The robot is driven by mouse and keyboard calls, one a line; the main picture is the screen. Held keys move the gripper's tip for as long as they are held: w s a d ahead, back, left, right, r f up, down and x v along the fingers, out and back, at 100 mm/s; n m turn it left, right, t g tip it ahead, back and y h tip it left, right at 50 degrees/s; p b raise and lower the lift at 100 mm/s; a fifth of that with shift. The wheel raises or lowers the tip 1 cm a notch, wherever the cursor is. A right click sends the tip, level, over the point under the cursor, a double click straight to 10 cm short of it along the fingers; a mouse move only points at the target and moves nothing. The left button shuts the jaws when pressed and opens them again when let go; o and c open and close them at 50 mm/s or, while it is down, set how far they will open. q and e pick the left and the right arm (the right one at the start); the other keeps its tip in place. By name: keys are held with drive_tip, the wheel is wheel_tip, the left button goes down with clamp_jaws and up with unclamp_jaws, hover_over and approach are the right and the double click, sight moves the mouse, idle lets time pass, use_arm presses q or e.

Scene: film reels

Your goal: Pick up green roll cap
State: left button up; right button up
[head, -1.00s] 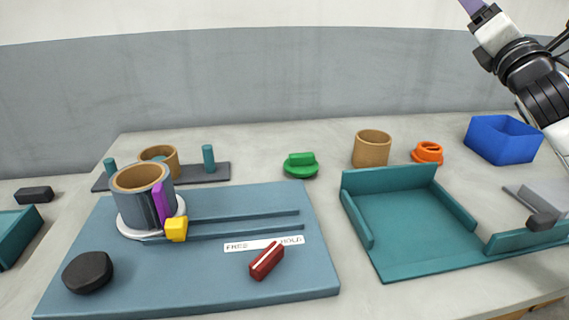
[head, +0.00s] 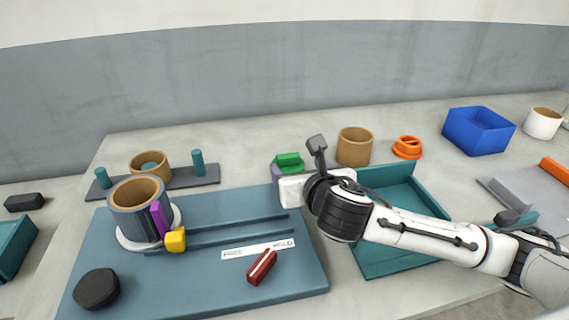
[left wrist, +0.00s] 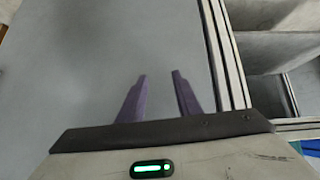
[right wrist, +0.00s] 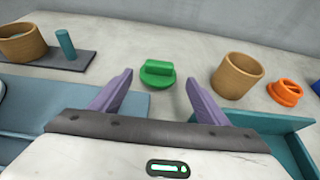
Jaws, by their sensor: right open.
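The green roll cap (head: 288,161) lies on the grey table behind the blue board, partly hidden in the head view by my right gripper. In the right wrist view the green cap (right wrist: 158,74) shows whole, with its raised bar grip on top. It lies ahead of and between the fingers of my right gripper (right wrist: 157,95), which are apart and hold nothing. In the head view the right gripper (head: 277,172) is just in front of the cap. My left gripper (left wrist: 162,82) is open and empty over a plain grey surface, away from the cap.
A tan roll (head: 355,147) and an orange cap (head: 407,148) stand right of the green cap. A blue bin (head: 478,131) is farther right. The teal tray (head: 437,205) lies partly under my right arm. A peg rack (head: 205,177) stands at the left.

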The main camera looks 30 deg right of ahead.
sight(289, 158)
drive_tip(key=x, duration=0.7)
drive_tip(key=shift+w+r+b, duration=0.15)
drive_tip(key=shift+b, duration=0.15)
drive_tip(key=c, duration=1.1)
drive_tip(key=shift+c, duration=0.2)
